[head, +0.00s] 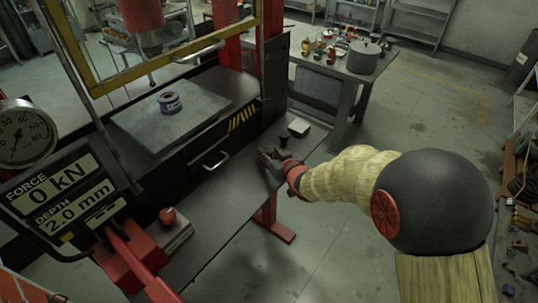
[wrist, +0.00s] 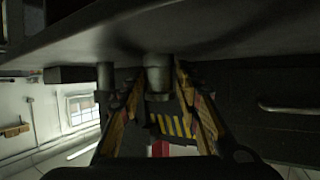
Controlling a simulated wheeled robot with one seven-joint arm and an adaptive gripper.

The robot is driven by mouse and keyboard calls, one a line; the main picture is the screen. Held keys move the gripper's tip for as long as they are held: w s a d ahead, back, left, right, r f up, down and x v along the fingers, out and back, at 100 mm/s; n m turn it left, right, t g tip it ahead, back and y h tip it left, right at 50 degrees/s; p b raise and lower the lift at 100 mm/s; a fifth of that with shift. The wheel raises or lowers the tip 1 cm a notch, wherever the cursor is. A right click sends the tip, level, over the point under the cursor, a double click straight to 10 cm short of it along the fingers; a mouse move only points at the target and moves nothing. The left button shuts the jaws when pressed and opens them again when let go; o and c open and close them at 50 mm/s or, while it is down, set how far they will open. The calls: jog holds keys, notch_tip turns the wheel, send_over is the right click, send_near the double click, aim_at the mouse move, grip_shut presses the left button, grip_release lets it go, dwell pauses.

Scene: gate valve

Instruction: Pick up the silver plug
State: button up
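The silver plug (wrist: 158,76) is a short grey cylinder between the two fingers of my gripper (wrist: 160,72) in the wrist view. That view is upside down, so the plug stands on the dark bench top (wrist: 230,30). The fingers flank the plug, open, with what look like narrow gaps on both sides. Contact cannot be told for certain. In the head view my gripper (head: 271,156) is low over the bench at its right part, and I cannot make out the plug there.
A second, slimmer cylinder (wrist: 105,76) and a dark block (wrist: 68,74) stand close by in the wrist view. In the head view a dark upright piece (head: 283,141) and a pale box (head: 299,128) are just beyond my gripper. The press drawer handle (head: 216,161) is to the left.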

grip_shut()
jog(key=shift+r, duration=0.1)
dwell(0.5)
